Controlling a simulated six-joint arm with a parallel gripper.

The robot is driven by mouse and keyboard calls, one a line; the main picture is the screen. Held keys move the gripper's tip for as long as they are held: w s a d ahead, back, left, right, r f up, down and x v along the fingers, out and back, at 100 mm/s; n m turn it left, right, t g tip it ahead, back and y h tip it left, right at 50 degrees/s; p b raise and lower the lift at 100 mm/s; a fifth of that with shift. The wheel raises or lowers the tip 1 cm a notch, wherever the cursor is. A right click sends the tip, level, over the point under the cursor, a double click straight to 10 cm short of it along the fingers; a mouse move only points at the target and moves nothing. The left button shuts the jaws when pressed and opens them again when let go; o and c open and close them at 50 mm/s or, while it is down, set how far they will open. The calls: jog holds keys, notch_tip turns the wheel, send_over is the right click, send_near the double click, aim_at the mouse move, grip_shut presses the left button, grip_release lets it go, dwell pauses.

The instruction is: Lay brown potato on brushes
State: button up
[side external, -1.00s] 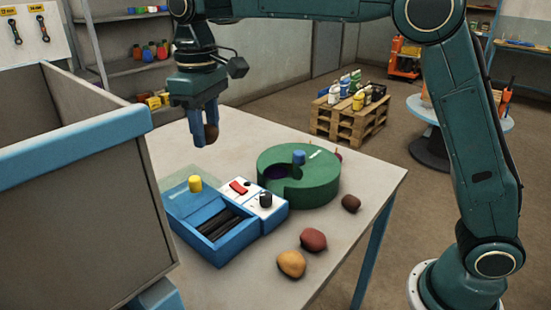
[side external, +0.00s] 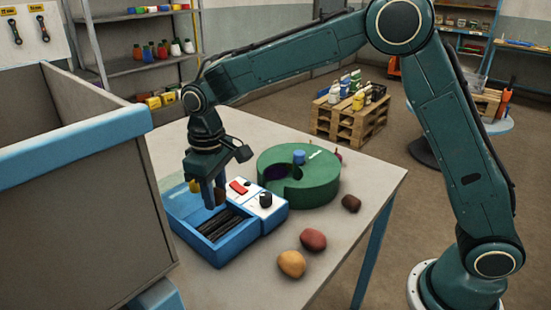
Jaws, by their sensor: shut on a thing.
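My gripper (side external: 212,199) is shut on a brown potato (side external: 220,196), which is mostly hidden by the fingers. It points down just above the blue box (side external: 185,233) of the machine on the table. The dark brushes (side external: 221,226) lie inside this open box, below and slightly right of my fingertips. I cannot tell whether the potato touches the brushes. Another dark brown potato (side external: 351,203) lies on the table to the right of the green round part.
A red potato (side external: 313,240) and a yellow-brown one (side external: 291,264) lie near the table's front edge. The white panel (side external: 255,196) with a red switch and black knob adjoins the box. The green round part (side external: 315,188) stands behind it. A large grey bin (side external: 80,210) rises at left.

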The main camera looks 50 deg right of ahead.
aim_at(216, 189)
jog(key=shift+f, duration=2.8)
jog(key=shift+f, duration=0.25)
jog(key=o, duration=1)
jog(key=shift+r, duration=0.15)
notch_tip(216, 189, up, 12)
jog(key=shift+r, duration=0.1)
jog(key=shift+r, duration=0.1)
